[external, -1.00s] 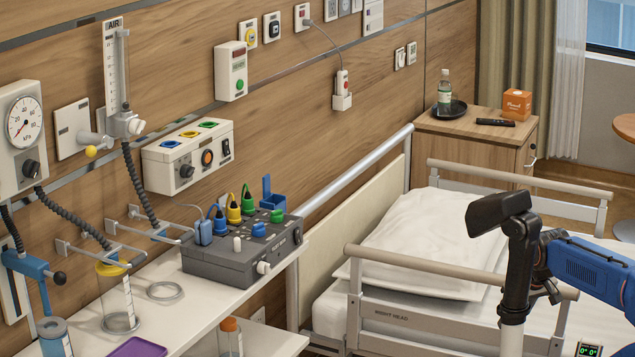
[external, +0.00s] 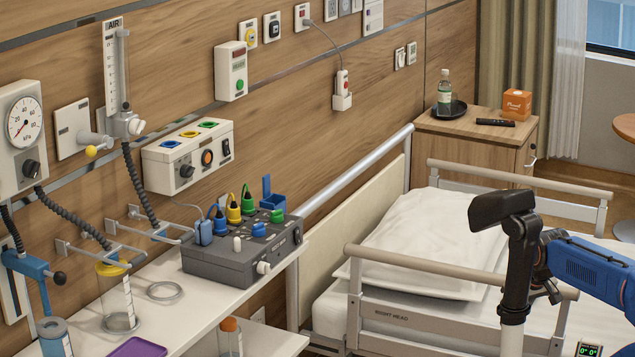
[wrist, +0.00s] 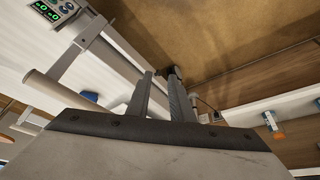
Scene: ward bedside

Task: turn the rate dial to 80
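A grey control box (external: 235,262) stands on the white shelf in the external view. It has a white knob (external: 263,267) on its front and blue and green knobs on top. The wall unit to its left has a dark knob (external: 186,171) and a black-and-orange dial (external: 207,157). No label or number can be read, so I cannot tell which is the rate dial. In the wrist view my gripper (wrist: 162,76) shows two dark fingers with a gap between them and nothing held. My arm is over the bed at the right, well apart from the box.
The bed's near rail (external: 425,262) and pillow (external: 430,240) lie between my arm and the shelf (external: 200,312). A clear jar (external: 118,303) and a coiled tube (external: 165,291) are left of the box. A bedside cabinet (external: 460,150) stands behind.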

